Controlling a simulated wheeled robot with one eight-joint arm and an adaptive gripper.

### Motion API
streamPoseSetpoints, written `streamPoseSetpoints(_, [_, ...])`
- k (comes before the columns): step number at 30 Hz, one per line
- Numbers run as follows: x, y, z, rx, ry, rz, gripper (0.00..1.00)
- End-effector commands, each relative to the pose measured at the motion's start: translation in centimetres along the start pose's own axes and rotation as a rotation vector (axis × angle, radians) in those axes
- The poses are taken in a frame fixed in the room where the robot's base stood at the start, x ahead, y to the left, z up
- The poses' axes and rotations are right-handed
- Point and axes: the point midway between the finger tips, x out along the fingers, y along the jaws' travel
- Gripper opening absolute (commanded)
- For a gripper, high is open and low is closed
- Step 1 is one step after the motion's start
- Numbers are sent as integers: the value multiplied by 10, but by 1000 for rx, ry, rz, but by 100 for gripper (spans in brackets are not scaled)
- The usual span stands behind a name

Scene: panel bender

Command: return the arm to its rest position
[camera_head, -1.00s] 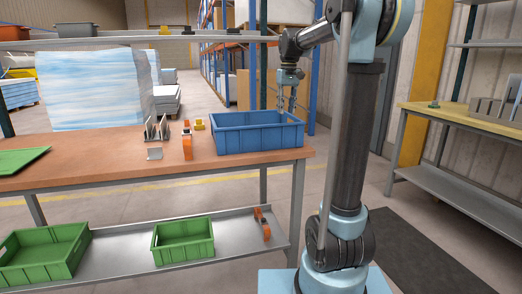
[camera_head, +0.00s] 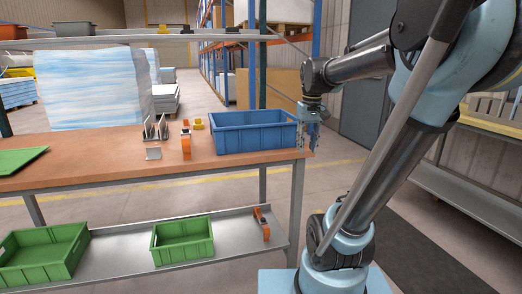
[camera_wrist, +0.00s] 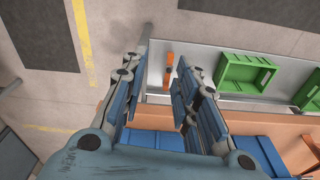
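My gripper (camera_head: 311,138) hangs pointing down at the right end of the workbench, just right of the blue crate (camera_head: 255,134). In the wrist view its two fingers (camera_wrist: 158,95) stand apart with nothing between them, so it is open and empty. The floor and the lower shelf show past the fingertips. My arm reaches in from the right of the head view, its upper part leaning right and its forearm running left to the gripper.
The workbench top (camera_head: 100,165) carries the blue crate, an orange clamp (camera_head: 186,140) and small metal parts (camera_head: 155,130). Green bins (camera_head: 183,239) and another orange clamp (camera_head: 262,222) sit on the lower shelf. A second table (camera_head: 466,195) stands at the right. Floor between is free.

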Motion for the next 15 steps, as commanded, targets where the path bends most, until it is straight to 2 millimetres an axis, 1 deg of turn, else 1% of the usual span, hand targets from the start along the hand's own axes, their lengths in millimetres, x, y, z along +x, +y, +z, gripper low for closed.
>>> streamPoseSetpoints(1, [10,1,17,9,6,2,28])
streamPoseSetpoints(3, [23,2,36,21,16,5,28])
streamPoseSetpoints(8, [56,3,79,49,37,11,28])
streamPoseSetpoints(9, [64,4,89,56,43,13,28])
streamPoseSetpoints(15, [111,4,138,89,70,20,28])
